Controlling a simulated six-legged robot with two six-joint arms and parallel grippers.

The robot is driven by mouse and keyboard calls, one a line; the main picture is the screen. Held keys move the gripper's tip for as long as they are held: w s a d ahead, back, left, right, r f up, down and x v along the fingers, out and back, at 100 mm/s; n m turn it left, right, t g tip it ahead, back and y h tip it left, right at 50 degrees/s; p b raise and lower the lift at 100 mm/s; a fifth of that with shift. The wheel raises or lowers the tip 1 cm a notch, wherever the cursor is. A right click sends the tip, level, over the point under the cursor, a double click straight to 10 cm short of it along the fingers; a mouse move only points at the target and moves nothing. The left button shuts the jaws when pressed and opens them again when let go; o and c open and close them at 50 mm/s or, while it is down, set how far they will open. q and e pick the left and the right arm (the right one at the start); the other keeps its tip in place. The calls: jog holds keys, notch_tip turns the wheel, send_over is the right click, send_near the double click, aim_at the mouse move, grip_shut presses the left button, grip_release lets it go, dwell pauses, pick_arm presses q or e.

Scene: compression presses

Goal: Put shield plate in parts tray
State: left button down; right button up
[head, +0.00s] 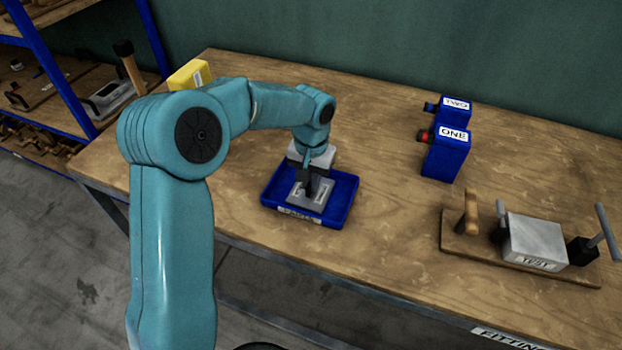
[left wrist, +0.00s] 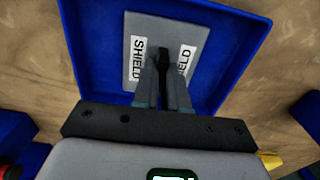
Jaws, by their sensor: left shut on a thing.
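The shield plate (head: 318,203) is a grey plate with two white labels reading SHIELD. It also shows in the left wrist view (left wrist: 192,30), over the floor of the blue parts tray (head: 349,208). The tray's rim frames the plate in the left wrist view (left wrist: 265,35). My left gripper (head: 309,188) points down into the tray and is shut on a dark upright part in the middle of the plate, also seen in the left wrist view (left wrist: 163,62). Whether the plate touches the tray floor I cannot tell. My right gripper is not in view.
Two blue boxes stand right of the tray, one labelled ONE (head: 446,155), the other behind it (head: 455,108). A wooden fixture with a TEST block (head: 535,241) is at the right. A yellow object (head: 188,76) is behind my arm. Bare bench (head: 385,225) lies between tray and fixture.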

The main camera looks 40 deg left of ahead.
pick_arm(q)
jog(key=shift+r, duration=0.1)
jog(key=shift+d+f, duration=0.1)
jog(key=shift+f, duration=0.1)
jog(key=c, duration=1.2)
grip_release()
jog(key=shift+o, duration=0.2)
jog(key=shift+r, duration=0.15)
jog(key=shift+r, duration=0.3)
notch_tip(320, 180, up, 12)
jog(key=shift+f+p, duration=0.2)
jog(key=shift+p, duration=0.25)
